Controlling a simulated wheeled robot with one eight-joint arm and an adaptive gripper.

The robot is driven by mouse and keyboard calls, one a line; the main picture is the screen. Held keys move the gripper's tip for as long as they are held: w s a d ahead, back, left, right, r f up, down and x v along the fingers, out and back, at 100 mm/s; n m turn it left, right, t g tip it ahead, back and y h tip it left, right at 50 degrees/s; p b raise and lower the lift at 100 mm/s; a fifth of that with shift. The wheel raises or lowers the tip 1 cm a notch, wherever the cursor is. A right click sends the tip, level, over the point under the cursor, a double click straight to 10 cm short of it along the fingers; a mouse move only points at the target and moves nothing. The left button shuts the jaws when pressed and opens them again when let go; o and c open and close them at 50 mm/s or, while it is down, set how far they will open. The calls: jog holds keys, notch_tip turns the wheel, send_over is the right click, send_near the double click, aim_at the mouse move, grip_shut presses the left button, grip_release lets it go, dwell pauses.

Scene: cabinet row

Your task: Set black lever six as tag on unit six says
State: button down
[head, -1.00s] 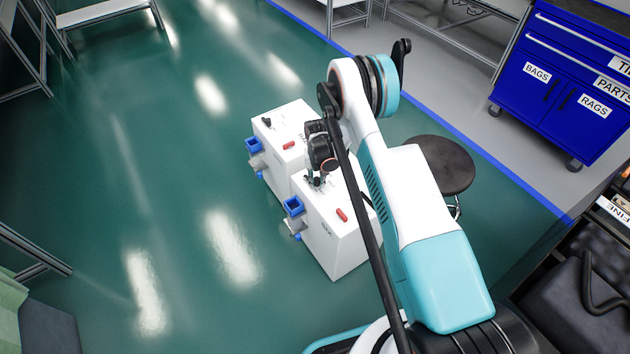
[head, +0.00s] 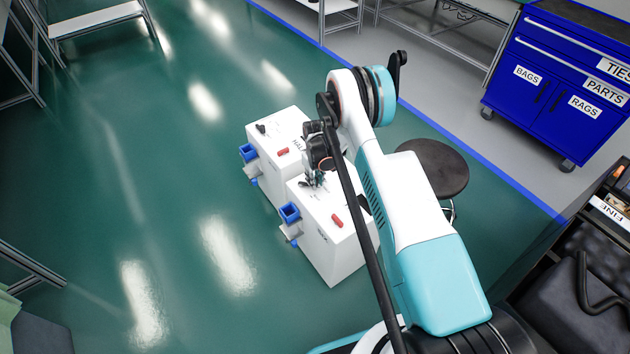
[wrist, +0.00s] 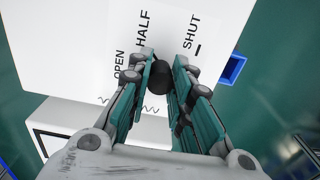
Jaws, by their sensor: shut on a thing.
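My gripper (wrist: 162,85) is shut on the black knob of a lever (wrist: 160,74) in the wrist view. The words OPEN, HALF and SHUT stand on the white top beyond it. The knob lies below the gap between HALF and SHUT; the lever's pivot is hidden, so I cannot tell its exact setting. In the head view my gripper (head: 315,180) is at the top of the nearer white unit (head: 335,255), and the lever is hidden there. A black-framed panel (wrist: 45,140), cut off at the lower left of the wrist view, shows no readable text.
A second white unit (head: 265,165) stands behind, with a black lever (head: 260,128) and a red handle (head: 283,151). A dark stool (head: 438,165) stands to the right. Green floor at left is clear.

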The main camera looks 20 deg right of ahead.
dwell(0.3)
jog(key=c, duration=1.4)
grip_release()
jog(key=shift+r, duration=0.15)
notch_tip(320, 180, up, 12)
jog(key=shift+f, duration=0.1)
